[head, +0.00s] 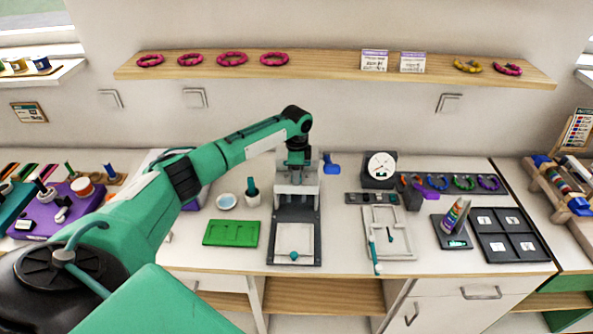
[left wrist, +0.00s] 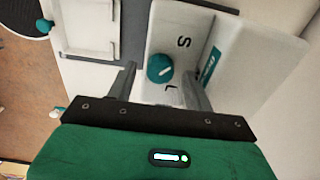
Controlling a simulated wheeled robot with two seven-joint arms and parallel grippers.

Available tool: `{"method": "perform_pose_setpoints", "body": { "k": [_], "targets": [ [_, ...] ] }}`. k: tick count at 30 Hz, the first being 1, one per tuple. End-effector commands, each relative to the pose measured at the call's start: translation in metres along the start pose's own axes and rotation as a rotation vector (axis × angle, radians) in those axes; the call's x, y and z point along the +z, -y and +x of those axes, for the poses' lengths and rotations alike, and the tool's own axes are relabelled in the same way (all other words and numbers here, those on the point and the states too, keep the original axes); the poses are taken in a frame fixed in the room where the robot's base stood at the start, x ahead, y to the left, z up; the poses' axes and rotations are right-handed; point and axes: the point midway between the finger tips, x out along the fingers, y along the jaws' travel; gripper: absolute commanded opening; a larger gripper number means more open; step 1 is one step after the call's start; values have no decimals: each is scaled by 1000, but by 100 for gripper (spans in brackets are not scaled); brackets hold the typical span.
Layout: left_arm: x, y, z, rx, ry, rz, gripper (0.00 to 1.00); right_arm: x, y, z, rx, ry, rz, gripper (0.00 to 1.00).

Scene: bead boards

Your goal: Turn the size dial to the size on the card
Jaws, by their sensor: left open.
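The size dial (left wrist: 160,68) is a round teal knob with a white pointer mark, on the pale face of a machine. In the left wrist view the letter S lies above it and an L below it; the mark runs slantwise and its exact setting is hard to tell. My left gripper (left wrist: 160,76) is open, with one finger on each side of the dial; I cannot tell if they touch it. In the head view my left gripper (head: 297,163) is over the grey machine (head: 295,189), hiding the dial. Two white cards (head: 374,60) (head: 412,62) stand on the shelf, their print too small to read.
The machine's dark base (head: 308,228) holds a white plate. A green tray (head: 231,233) lies to its left and a white-framed board (head: 388,240) to its right. A round white gauge (head: 380,167) stands behind. The wall shelf (head: 330,72) runs above.

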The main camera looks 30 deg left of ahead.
Motion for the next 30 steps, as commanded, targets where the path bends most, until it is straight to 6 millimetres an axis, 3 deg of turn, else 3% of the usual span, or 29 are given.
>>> {"method": "perform_pose_setpoints", "body": {
  "k": [12, 19, 30],
  "targets": [
    [0, 0, 9, -1, 0, 0, 52, 0, -2, -2, 2, 0, -1, 36],
    [0, 0, 9, -1, 0, 0, 7, 1, -2, -2, 2, 1, -1, 36],
    [0, 0, 9, 0, 0, 53, 7, 0, 3, -3, -3, 1, 1, 36]
  ]
}}
